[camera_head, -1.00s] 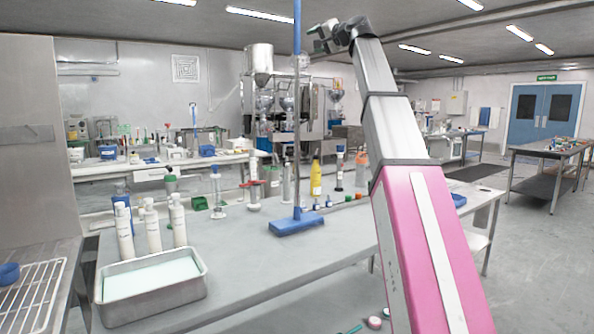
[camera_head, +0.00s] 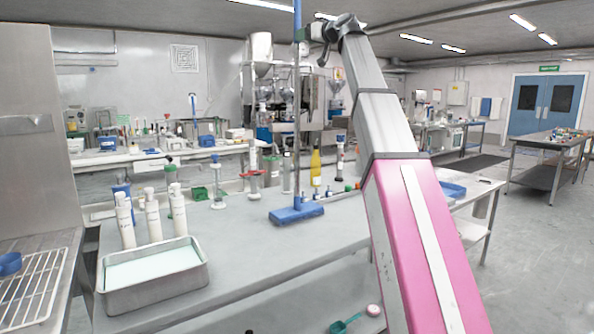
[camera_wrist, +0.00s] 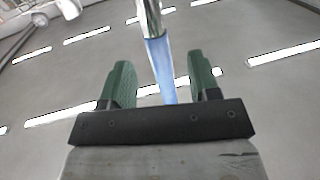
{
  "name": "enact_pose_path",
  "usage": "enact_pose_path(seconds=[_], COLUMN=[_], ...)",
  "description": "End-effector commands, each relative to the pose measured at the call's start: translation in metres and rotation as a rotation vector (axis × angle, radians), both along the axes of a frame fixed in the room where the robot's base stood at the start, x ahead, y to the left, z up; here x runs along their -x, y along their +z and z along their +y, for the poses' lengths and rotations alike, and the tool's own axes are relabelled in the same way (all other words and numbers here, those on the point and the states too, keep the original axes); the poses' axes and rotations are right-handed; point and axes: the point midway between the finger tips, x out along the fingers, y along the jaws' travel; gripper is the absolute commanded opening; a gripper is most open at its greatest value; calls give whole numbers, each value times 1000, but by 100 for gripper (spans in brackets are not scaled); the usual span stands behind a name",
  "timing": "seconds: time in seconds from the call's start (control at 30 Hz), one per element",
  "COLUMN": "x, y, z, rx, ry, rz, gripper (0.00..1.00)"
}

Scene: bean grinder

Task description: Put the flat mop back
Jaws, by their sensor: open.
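The flat mop stands upright on the grey table, with its blue head (camera_head: 297,214) flat on the tabletop and its thin pole (camera_head: 297,130) rising past the top of the head view. My gripper (camera_head: 305,32) is raised high beside the upper part of the pole. In the wrist view, the pole's blue and metal upper section (camera_wrist: 161,68) lies between the two green fingers of my gripper (camera_wrist: 160,68). The fingers are apart, with gaps on both sides of the pole.
A metal tray (camera_head: 152,280) and white bottles (camera_head: 153,215) stand at the table's left front. A yellow bottle (camera_head: 315,168) and small bottles stand behind the mop head. The table (camera_head: 250,255) is clear in front of the mop. A wire rack (camera_head: 35,285) is at far left.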

Motion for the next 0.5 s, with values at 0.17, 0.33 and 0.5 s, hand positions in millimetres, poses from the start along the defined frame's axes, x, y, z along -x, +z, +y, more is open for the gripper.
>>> enact_pose_path(seconds=[0.17, 0.33, 0.5], x=[-14, -23, -41], y=[1, 4, 10], z=[13, 21, 36], rx=[-1, 0, -1], ry=[0, 0, 0], rz=[1, 1, 1], gripper=[56, 56, 56])
